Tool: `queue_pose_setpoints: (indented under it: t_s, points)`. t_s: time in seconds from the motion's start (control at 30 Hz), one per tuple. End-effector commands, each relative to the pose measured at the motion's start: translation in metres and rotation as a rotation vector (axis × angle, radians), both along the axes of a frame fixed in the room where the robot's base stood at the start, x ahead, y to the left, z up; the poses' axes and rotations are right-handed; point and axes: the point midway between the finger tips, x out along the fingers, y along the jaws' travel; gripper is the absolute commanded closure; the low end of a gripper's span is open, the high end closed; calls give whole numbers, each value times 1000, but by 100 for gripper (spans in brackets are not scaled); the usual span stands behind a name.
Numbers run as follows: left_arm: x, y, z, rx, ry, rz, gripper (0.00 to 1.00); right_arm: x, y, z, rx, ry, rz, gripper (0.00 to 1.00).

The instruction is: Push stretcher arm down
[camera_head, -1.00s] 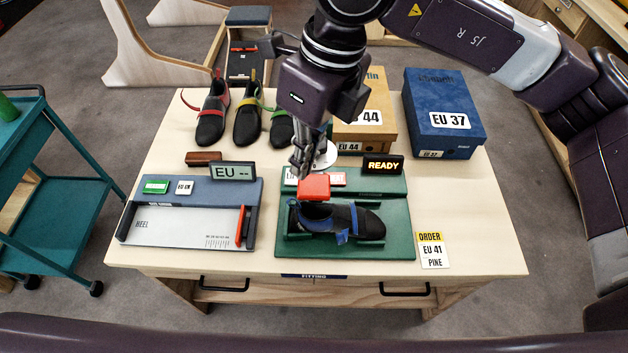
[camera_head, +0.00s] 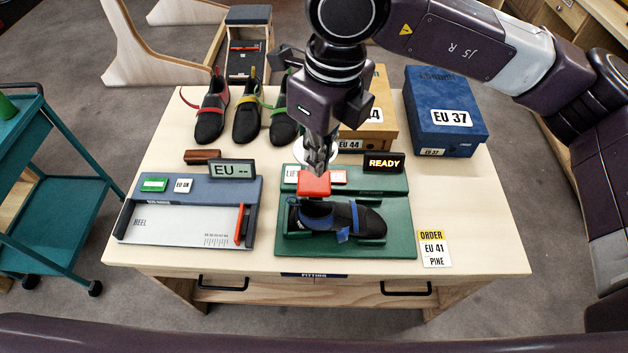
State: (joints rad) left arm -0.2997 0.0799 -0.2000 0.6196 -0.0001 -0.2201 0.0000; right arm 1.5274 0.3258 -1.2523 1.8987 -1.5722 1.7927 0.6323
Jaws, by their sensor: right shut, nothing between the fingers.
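The green stretcher base (camera_head: 400,240) sits on the right half of the table, with a black shoe with blue straps (camera_head: 365,218) lying in it. A red block (camera_head: 313,184), seemingly the end of the stretcher arm, sits above the shoe's left part. My right gripper (camera_head: 317,168) is shut and empty, pointing down just above or at the red block; I cannot tell if it touches. A lit READY display (camera_head: 384,163) stands behind the shoe. My left gripper is out of view.
Several shoes (camera_head: 246,118) stand at the back left. A tan box (camera_head: 378,110) and a blue box (camera_head: 445,110) stand at the back right. A measuring device (camera_head: 180,222) lies at left, an order card (camera_head: 433,248) at right.

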Motion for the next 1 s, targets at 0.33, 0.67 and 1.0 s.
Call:
queue_pose_setpoints:
  t_s: [0.33, 0.67, 1.0]
  points:
    - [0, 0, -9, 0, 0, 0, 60, 1, 2, -28, 1, 1, 1, 100]
    - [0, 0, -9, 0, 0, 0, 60, 2, 2, -29, 1, 1, 0, 100]
    - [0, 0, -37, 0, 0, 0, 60, 2, 2, -55, 0, 0, 0, 100]
